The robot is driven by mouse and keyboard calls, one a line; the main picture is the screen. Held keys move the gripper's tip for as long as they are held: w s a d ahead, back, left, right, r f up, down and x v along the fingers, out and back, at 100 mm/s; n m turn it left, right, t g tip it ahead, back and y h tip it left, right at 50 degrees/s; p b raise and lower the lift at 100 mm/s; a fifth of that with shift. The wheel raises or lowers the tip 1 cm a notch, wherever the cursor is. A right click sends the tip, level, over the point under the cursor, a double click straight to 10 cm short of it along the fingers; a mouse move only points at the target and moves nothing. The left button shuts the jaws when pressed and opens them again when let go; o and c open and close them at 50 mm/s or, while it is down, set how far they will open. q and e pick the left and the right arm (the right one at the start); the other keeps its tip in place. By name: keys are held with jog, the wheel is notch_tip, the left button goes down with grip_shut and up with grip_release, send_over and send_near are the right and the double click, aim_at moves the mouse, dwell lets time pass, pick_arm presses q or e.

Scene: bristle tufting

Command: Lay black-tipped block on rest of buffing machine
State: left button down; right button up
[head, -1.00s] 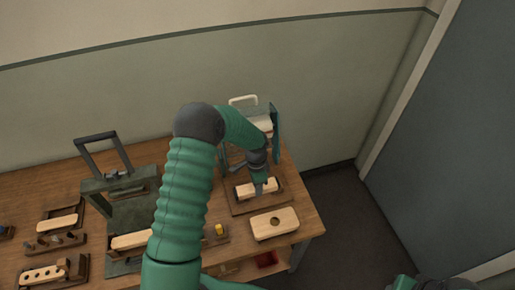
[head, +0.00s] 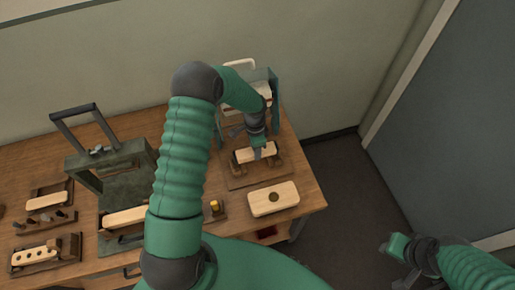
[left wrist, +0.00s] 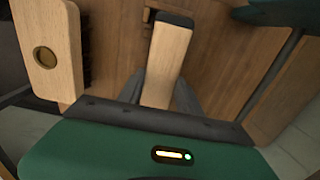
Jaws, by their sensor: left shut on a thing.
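The black-tipped block is a pale wooden bar. In the left wrist view the block (left wrist: 168,65) points away from me, with its black tip at the far end. My left gripper (head: 259,152) is shut on it, and the fingers (left wrist: 167,100) sit either side of its near part. In the head view the block (head: 243,156) lies level over the brown wooden rest (head: 276,165) of the buffing machine (head: 220,124). I cannot tell whether it touches the rest. My right gripper (head: 396,247) is away from the table at the lower right; its jaws are unclear.
A pale block with a dark round hole (head: 273,198) lies in front of the machine; it also shows in the left wrist view (left wrist: 50,45). A green press (head: 125,165) with a grey handle stands left, among several wooden holders. A small yellow-topped piece (head: 215,206) stands between.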

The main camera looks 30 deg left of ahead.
pick_arm(q)
jog(key=shift+s+a+r, duration=0.1)
jog(key=shift+s+a, duration=0.05)
jog(key=shift+s+r, duration=0.15)
jog(key=shift+s+d+r, duration=0.1)
jog(key=shift+d, duration=1.25)
jog(key=shift+a, duration=0.6)
jog(key=shift+d, duration=0.2)
jog(key=shift+a, duration=0.3)
jog(key=shift+d+f+b, duration=0.2)
jog(key=shift+f+b, duration=0.15)
jog(key=shift+f, duration=0.5)
jog(key=shift+a+f+b, duration=0.15)
jog(key=shift+f+b, duration=0.4)
jog(key=shift+f, duration=0.65)
pick_arm(e)
jog(key=shift+s+d+f, duration=0.15)
jog(key=shift+f, duration=0.35)
jog(key=shift+s+d+f, duration=0.15)
jog(key=shift+f, duration=0.3)
